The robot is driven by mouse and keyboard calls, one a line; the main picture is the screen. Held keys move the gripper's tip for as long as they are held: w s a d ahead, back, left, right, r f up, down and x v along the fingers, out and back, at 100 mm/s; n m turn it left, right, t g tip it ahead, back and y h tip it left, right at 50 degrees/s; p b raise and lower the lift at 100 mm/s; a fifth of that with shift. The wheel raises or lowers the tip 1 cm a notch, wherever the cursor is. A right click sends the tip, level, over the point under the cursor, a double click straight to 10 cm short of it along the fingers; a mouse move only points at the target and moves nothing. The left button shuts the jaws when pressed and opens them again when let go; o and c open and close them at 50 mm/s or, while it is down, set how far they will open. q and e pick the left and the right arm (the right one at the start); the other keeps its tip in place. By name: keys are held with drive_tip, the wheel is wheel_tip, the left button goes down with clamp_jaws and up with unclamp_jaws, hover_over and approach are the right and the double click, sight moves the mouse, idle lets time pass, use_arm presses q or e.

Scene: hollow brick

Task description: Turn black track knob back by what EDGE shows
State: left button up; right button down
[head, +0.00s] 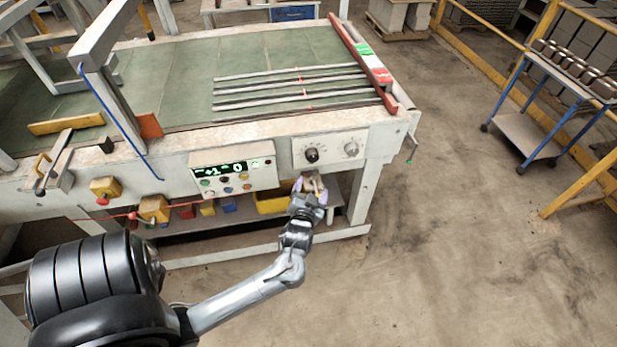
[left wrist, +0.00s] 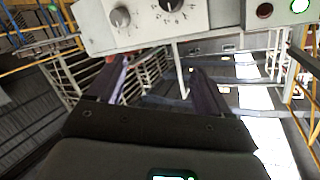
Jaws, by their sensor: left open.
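The black knob (head: 312,155) sits on a white panel (head: 330,147) on the machine's front, with a grey knob (head: 351,148) to its right. The black knob also shows at the top edge of the left wrist view (left wrist: 172,4). The display (head: 220,169) to the left glows green and seems to read "+1" and "0"; its labels are too small to read. My left gripper (head: 311,184) is open and empty, just below the black knob and apart from it. In the left wrist view its fingers (left wrist: 158,68) stand wide apart. My right gripper is not in view.
Buttons (head: 226,188) sit below the display. Yellow switch boxes (head: 154,208) and a red cord are farther left. A yellow bin (head: 273,203) stands under the machine behind my gripper. The floor to the right is clear up to a blue cart (head: 545,150).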

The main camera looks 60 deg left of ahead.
use_arm(q)
drive_tip(key=w+a+f+n+g+y+b, duration=0.2)
drive_tip(key=a+f+n+g+y+b, duration=0.15)
drive_tip(key=a+f+b, duration=0.55)
drive_tip(key=n+y+b, duration=0.1)
drive_tip(key=n+b, duration=0.1)
drive_tip(key=b, duration=0.7)
approach(313, 160)
drive_tip(key=b+x, duration=0.2)
drive_tip(key=x, duration=0.7)
drive_tip(key=shift+c, duration=0.5)
drive_tip(key=shift+n, duration=0.25)
drive_tip(key=c, duration=0.9)
